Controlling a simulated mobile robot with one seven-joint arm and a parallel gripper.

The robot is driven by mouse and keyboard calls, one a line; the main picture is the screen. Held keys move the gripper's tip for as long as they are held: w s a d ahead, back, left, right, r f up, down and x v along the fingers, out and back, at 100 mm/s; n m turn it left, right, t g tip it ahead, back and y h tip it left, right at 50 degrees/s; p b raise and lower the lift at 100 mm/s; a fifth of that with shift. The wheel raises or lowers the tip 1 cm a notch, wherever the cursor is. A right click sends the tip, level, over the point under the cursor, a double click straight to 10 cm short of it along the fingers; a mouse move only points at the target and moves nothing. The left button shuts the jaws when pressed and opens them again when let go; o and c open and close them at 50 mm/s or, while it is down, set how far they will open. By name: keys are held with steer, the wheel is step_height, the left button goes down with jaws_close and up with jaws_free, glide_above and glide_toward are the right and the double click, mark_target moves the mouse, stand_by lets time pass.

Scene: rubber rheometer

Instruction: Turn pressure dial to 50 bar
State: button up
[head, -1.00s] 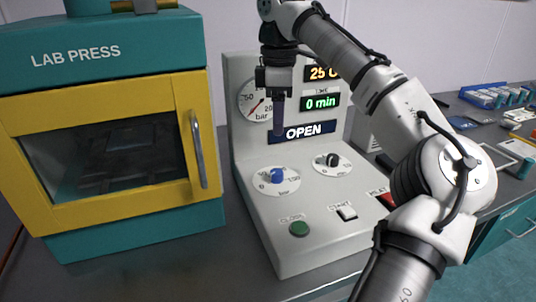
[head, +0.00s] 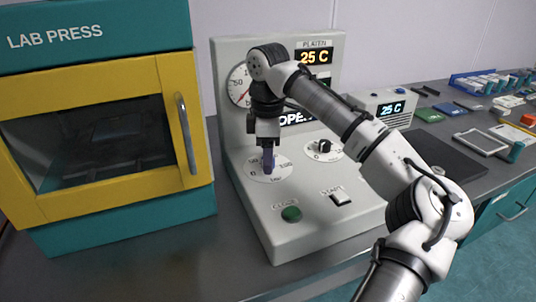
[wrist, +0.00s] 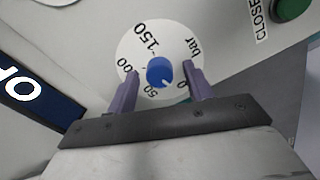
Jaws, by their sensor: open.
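The pressure dial (wrist: 160,71) is a blue knob on a white round scale marked 0, 50, 100, 150 and bar. In the head view its scale (head: 268,176) sits on the sloping front of the grey control panel, and the knob is mostly hidden by my gripper. My gripper (head: 268,162) points down over the dial. In the wrist view my gripper (wrist: 161,80) is open, with one purple finger on each side of the knob and a visible gap to it. I cannot tell exactly where the knob points.
A green CLOSE button (head: 291,214), a START switch (head: 341,198) and a black-knobbed dial (head: 324,147) are nearby on the panel. A round pressure gauge (head: 239,86) is behind. The lab press (head: 110,125) with yellow door stands at left.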

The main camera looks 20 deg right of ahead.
steer(key=shift+f, duration=0.1)
steer(key=c, duration=1)
steer(key=shift+o, duration=0.2)
steer(key=shift+p, duration=0.4)
steer(key=m+p, duration=0.3)
steer(key=p, duration=0.1)
steer(key=shift+r+m+p, duration=0.3)
steer(key=shift+r+m, duration=0.05)
steer(key=shift+m, duration=0.05)
steer(key=m+p, duration=0.2)
steer(key=p, duration=0.1)
steer(key=shift+m+p, duration=0.4)
steer(key=m+p, duration=0.5)
steer(key=p, duration=0.1)
steer(key=shift+p, duration=0.35)
steer(key=shift+f+m+p, duration=0.25)
steer(key=shift+m+p, duration=0.75)
steer(key=shift+p, duration=0.2)
steer(key=shift+f, duration=0.1)
